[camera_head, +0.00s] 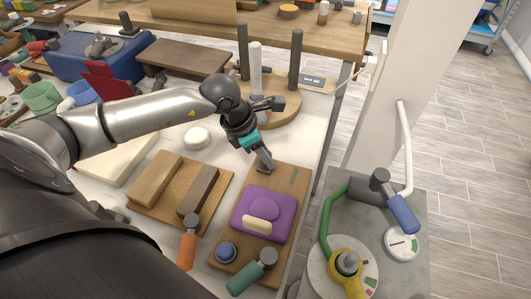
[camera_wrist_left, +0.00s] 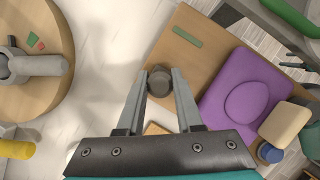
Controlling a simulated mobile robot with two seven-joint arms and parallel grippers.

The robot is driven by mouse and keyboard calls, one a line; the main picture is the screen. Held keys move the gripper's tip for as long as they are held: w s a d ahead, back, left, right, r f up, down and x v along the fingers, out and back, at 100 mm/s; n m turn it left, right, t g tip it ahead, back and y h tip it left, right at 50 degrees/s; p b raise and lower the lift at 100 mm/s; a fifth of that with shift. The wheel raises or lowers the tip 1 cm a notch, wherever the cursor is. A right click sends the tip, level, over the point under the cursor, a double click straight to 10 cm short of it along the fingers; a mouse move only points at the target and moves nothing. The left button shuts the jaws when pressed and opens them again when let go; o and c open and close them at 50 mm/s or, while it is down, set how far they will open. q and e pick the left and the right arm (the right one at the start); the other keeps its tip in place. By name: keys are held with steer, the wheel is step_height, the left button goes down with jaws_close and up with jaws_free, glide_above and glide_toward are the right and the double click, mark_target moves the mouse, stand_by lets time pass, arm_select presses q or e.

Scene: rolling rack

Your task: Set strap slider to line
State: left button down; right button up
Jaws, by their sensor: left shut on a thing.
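A wooden board (camera_head: 284,231) on the white table carries a purple pad (camera_head: 268,205) with a round raised middle. A short green line (camera_head: 293,176) is marked near the board's far end; it also shows in the left wrist view (camera_wrist_left: 187,37). My left gripper (camera_head: 265,163) points down at the board's far left corner. In the left wrist view its fingertips are shut on a dark grey round knob (camera_wrist_left: 159,82), which looks like the strap slider, at the board's edge, beside and apart from the green line. Any strap is hidden or too small to tell. My right gripper is out of view.
A cream block (camera_head: 257,225) lies on the pad, near a blue knob (camera_head: 227,250). Orange- (camera_head: 187,247) and green-handled (camera_head: 250,272) tools lie close by. A round wooden stand with posts (camera_head: 281,108) is behind my gripper. A grey table (camera_head: 408,268) stands right.

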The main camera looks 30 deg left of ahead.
arm_select(q)
steer(key=d, duration=0.2)
steer(key=w+d, duration=0.1)
steer(key=d, duration=0.3)
steer(key=shift+w+d+b, duration=0.25)
steer(key=shift+d+b, duration=0.1)
steer(key=shift+d, duration=0.05)
steer(key=shift+w+d, duration=0.1)
steer(key=shift+d, duration=0.15)
steer(key=c, duration=0.5)
jaws_free()
steer(key=shift+c, duration=0.2)
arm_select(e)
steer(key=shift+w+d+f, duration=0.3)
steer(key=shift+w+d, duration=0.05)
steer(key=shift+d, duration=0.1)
arm_select(q)
steer(key=shift+a, duration=0.1)
